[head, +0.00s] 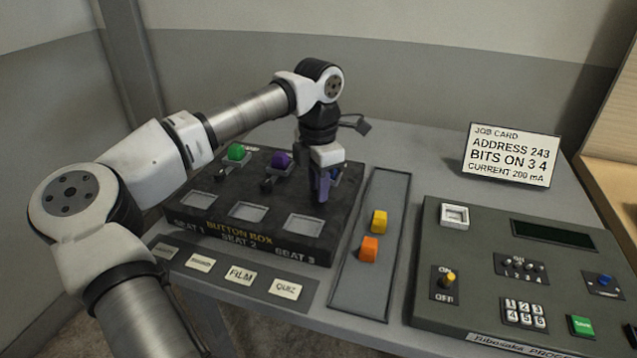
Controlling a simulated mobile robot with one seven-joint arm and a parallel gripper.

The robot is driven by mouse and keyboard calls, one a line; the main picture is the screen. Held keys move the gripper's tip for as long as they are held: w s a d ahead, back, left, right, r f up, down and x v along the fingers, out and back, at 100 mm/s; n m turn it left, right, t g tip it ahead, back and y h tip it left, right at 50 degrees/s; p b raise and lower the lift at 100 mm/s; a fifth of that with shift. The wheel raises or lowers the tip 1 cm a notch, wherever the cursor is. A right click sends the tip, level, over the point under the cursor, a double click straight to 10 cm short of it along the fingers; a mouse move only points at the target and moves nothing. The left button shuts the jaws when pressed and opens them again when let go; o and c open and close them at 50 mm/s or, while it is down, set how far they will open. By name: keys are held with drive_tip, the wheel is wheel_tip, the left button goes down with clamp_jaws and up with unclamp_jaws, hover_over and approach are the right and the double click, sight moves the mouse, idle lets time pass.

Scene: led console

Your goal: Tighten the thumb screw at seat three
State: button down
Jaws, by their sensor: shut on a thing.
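The black button box (223,231) stands on the grey table and is labelled Seat 1, Seat 2 and Seat 3 along its front. My gripper (321,198) points down at the back of the seat 3 column, above the box. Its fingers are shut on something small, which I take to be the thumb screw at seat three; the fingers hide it. A green button (236,152) is at the back of the seat 1 column and a purple button (282,161) at seat 2. Each has a small dark part in front of it. The pale square window of seat 3 (304,225) is clear.
A yellow block (379,221) and an orange block (369,249) lie in a grey tray (393,190) right of the box. A console (470,288) with switches and keypad stands farther right. A job card (511,155) stands behind it. Label tiles (241,276) lie in front of the box.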

drive_tip(key=shift+w+r, duration=0.1)
drive_tip(key=shift+r, duration=0.1)
idle(0.3)
drive_tip(key=c, duration=1.2)
unclamp_jaws()
drive_tip(key=shift+a, duration=0.1)
drive_tip(key=shift+f, duration=0.1)
wheel_tip(320, 180, up, 14)
drive_tip(key=b, duration=0.1)
drive_tip(key=shift+f, duration=0.15)
